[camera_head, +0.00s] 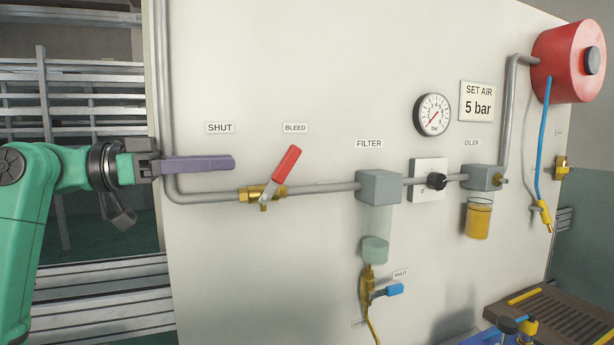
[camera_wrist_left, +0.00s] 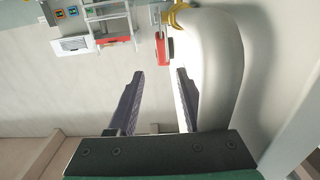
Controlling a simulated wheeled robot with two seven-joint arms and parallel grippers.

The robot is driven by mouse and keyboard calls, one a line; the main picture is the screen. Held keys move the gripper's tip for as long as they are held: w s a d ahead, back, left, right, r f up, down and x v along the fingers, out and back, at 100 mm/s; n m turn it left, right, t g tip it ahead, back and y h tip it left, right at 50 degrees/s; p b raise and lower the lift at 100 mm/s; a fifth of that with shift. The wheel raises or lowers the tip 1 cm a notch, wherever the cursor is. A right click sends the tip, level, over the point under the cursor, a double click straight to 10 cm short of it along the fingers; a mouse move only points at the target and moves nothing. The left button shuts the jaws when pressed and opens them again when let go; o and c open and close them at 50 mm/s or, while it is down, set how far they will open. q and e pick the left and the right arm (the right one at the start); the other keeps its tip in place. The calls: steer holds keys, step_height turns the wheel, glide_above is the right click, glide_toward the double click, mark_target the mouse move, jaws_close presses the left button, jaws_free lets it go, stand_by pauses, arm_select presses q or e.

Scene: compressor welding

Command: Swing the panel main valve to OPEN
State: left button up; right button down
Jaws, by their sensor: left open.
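The main valve (camera_head: 258,194) is a brass body on the grey pipe, with a red-ended lever (camera_head: 287,163) tilted up to the right. A SHUT label (camera_head: 220,128) is above left of it. My left gripper (camera_head: 233,162) points right from the left, level with the red end and apart from it. In the left wrist view its jaws (camera_wrist_left: 159,72) are open and empty. The red lever end (camera_wrist_left: 163,47) shows ahead of the fingertips, and brass (camera_wrist_left: 177,14) shows beyond. No OPEN label for this valve is visible. My right gripper is not in view.
The pale pipe (camera_wrist_left: 212,65) runs close beside one finger. Along the line are a filter (camera_head: 379,187), a regulator knob (camera_head: 437,181), a gauge (camera_head: 433,115) and an oiler (camera_head: 478,218). A blue-handled drain valve (camera_head: 390,290) is below. The panel is bare between gripper and lever.

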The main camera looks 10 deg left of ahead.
mark_target(296, 161)
arm_select(q)
steer(key=p+x, duration=0.5)
steer(key=x, duration=0.9)
steer(key=shift+w+d, duration=0.1)
steer(key=shift+w, duration=0.15)
steer(key=shift+w+d, duration=0.1)
steer(key=shift+d, duration=0.1)
steer(key=shift+a+f, duration=0.1)
jaws_close()
